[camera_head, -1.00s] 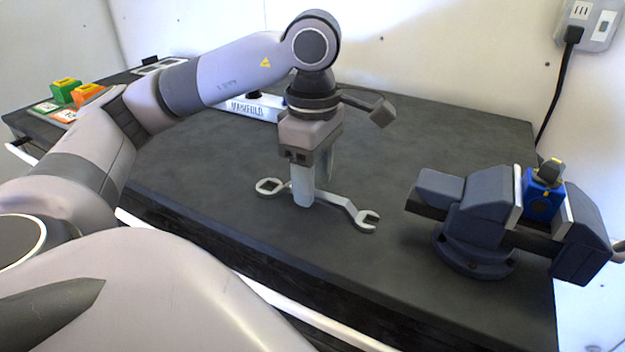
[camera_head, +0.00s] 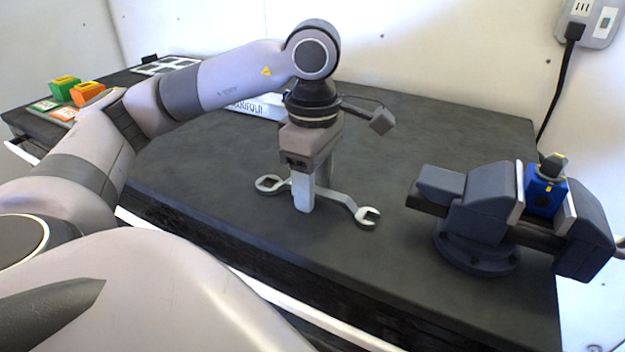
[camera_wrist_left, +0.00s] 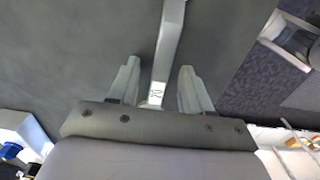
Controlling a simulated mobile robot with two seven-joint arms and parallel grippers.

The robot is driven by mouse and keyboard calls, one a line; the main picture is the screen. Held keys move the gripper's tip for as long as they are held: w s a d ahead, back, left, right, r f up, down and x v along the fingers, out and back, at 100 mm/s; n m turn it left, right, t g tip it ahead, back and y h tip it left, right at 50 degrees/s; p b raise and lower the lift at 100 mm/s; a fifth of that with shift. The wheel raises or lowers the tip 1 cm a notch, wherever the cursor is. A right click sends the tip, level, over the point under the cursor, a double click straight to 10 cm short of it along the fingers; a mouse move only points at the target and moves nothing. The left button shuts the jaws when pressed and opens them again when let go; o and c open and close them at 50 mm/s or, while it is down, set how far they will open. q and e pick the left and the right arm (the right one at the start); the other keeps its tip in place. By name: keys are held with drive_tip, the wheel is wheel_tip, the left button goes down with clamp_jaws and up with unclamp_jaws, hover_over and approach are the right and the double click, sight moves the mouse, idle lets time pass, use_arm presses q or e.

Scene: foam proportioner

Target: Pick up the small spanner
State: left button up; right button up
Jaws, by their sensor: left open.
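One grey spanner (camera_head: 338,197) lies on the dark bench top in the head view, with a ring end at the left and an open jaw at the right. My left gripper (camera_head: 308,200) points down over the middle of its handle. In the left wrist view the spanner handle (camera_wrist_left: 168,45) runs between the two spread fingers of the left gripper (camera_wrist_left: 158,88), with a gap on each side. The fingers hide part of the handle in the head view. My right gripper is not in view.
A dark vice (camera_head: 480,215) holding a blue part (camera_head: 543,193) stands at the right of the bench. A white labelled block (camera_head: 258,107) is behind my arm. Green (camera_head: 65,88) and orange (camera_head: 87,93) blocks sit at the far left. The bench behind the spanner is mostly clear.

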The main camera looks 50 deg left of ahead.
use_arm(q)
clamp_jaws()
drive_tip(key=shift+r, duration=0.15)
drive_tip(key=shift+r+p, duration=0.4)
drive_tip(key=shift+p, duration=0.05)
wheel_tip(320, 180, up, 6)
drive_tip(key=shift+r+p, duration=0.25)
drive_tip(key=shift+p, duration=0.55)
wheel_tip(320, 180, up, 13)
drive_tip(key=p, duration=0.7)
